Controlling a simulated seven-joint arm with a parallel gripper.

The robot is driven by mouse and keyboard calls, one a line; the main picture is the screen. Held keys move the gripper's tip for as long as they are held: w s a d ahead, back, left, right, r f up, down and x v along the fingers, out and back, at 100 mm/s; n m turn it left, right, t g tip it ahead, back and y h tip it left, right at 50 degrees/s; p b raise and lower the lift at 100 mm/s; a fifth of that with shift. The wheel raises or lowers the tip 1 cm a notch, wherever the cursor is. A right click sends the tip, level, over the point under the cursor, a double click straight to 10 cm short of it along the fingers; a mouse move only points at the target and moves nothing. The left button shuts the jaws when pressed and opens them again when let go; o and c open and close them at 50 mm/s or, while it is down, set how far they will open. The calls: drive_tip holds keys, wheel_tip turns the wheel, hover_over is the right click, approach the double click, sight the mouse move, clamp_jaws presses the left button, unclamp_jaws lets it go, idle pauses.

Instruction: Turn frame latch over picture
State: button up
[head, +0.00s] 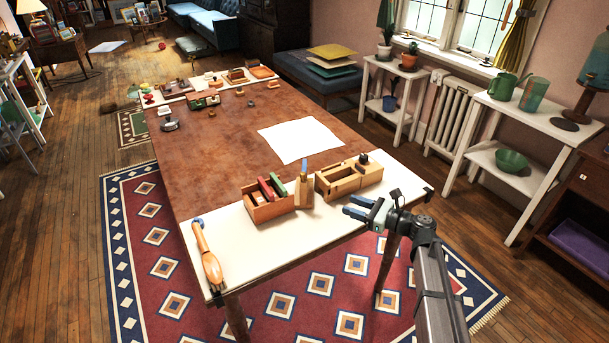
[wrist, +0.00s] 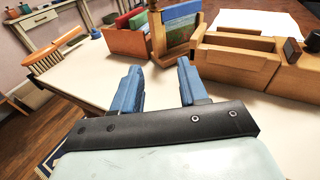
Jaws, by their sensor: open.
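A small upright wooden frame (head: 304,194) stands near the front edge of the table, between an open box and a wooden caddy. In the wrist view the frame (wrist: 176,53) holds a picture (wrist: 182,30) with blue and green areas. Its latch is too small to make out clearly. My gripper (head: 361,206) is to the right of the frame in the head view, over the table's front edge. In the wrist view my gripper (wrist: 158,68) has its two blue fingers apart, nothing between them, and points toward the frame without touching it.
The open box (head: 268,212) with red and green items stands left of the frame. The wooden caddy (head: 345,185) stands close on the right. A wooden-handled brush (head: 209,262) lies at the left corner. White paper (head: 300,140) lies behind. The white strip (head: 238,235) before the box is clear.

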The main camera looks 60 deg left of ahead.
drive_tip(key=g, duration=0.1)
approach(303, 173)
drive_tip(key=shift+y, duration=0.4)
drive_tip(key=x, duration=0.6)
drive_tip(key=f+x, duration=0.1)
drive_tip(key=x, duration=0.3)
drive_tip(key=shift+f, duration=0.1)
clamp_jaws()
